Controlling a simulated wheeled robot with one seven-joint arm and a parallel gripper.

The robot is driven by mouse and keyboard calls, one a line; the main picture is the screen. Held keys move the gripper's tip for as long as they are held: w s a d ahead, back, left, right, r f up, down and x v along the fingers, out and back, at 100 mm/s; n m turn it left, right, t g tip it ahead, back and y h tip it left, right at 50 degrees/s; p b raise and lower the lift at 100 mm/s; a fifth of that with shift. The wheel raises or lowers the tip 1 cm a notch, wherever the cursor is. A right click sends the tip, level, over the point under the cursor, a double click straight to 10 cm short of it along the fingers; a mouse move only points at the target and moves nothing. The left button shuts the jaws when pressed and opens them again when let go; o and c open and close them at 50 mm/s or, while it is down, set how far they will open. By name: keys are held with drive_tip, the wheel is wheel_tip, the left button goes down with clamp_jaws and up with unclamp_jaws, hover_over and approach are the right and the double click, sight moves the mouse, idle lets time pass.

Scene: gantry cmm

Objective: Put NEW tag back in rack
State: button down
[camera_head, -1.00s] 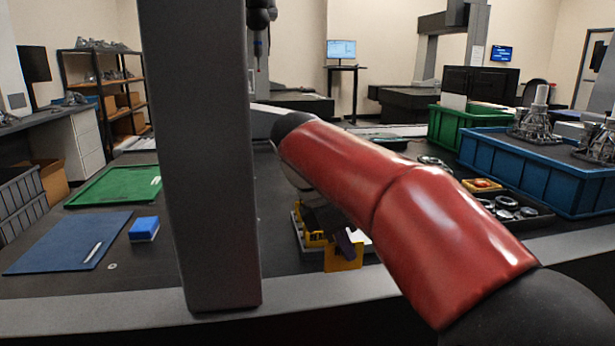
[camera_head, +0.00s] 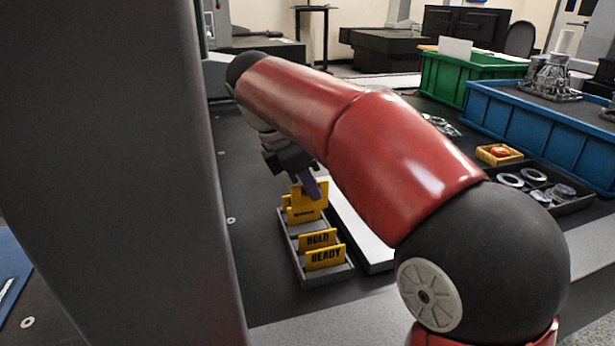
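The grey tag rack (camera_head: 296,255) stands on the dark table in the middle of the view. Yellow tags reading HOLD (camera_head: 319,239) and READY (camera_head: 325,258) stand upright in its near part. I cannot tell whether the held tag touches the rack.
A white flat item (camera_head: 358,235) lies right of the rack. A dark tray (camera_head: 560,202) of metal rings, a small yellow bin (camera_head: 499,154), a blue crate (camera_head: 530,120) and a green crate (camera_head: 460,75) stand to the right. A grey column (camera_head: 120,170) blocks the left. Table left of the rack is clear.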

sight(311, 203)
drive_tip(key=shift+f, duration=0.7)
drive_tip(key=shift+f, duration=0.15)
drive_tip(key=shift+f+b, duration=0.6)
drive_tip(key=shift+f, duration=0.3)
drive_tip(key=shift+f+p, duration=0.2)
drive_tip(key=shift+p, duration=0.4)
drive_tip(key=shift+f, duration=1.2)
idle(1.1)
drive_tip(key=shift+f, duration=0.4)
drive_tip(key=shift+f, duration=0.1)
